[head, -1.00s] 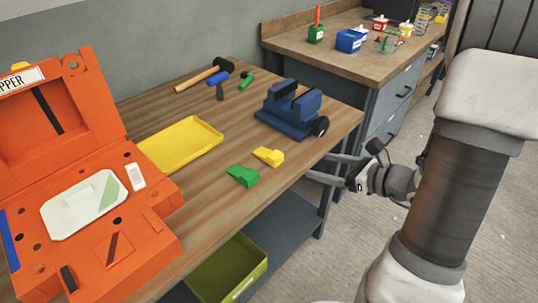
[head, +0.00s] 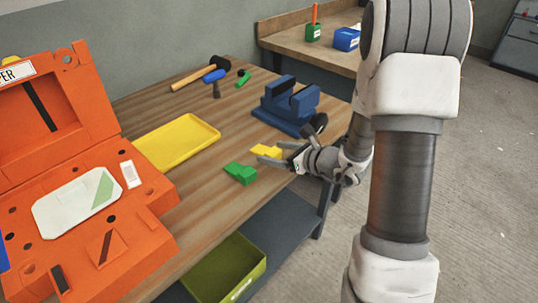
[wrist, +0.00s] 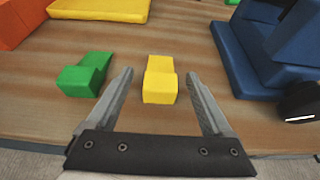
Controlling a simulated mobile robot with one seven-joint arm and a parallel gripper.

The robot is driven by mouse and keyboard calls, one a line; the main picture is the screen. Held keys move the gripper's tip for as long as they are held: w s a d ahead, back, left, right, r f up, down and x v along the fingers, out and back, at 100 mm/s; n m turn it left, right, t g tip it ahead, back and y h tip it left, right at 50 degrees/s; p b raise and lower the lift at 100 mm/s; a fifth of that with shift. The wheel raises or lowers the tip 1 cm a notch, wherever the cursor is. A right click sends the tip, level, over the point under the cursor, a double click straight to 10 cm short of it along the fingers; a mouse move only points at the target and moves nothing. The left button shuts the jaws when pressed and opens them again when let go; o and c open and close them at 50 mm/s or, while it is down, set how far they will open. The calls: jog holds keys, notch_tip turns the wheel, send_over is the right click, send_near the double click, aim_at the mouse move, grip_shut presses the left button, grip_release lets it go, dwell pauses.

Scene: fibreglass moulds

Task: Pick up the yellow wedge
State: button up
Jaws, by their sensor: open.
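The yellow wedge (head: 266,151) lies on the wooden workbench near its front edge. In the wrist view the yellow wedge (wrist: 160,80) sits between and slightly beyond the two spread fingers. My gripper (wrist: 160,85) is open and empty, with a finger to each side of the wedge and no clear contact. In the head view my gripper (head: 270,160) reaches in from the right at the bench edge and partly overlaps the wedge.
A green wedge (wrist: 86,75) lies just left of my left finger. A blue vise (head: 288,106) stands to the right. A yellow tray (head: 178,143) and an orange case (head: 150,225) are further left. A hammer (head: 196,76) lies at the back.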

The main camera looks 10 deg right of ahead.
jog(key=shift+x, duration=0.95)
jog(key=shift+c, duration=0.3)
grip_shut()
jog(key=shift+r, duration=0.1)
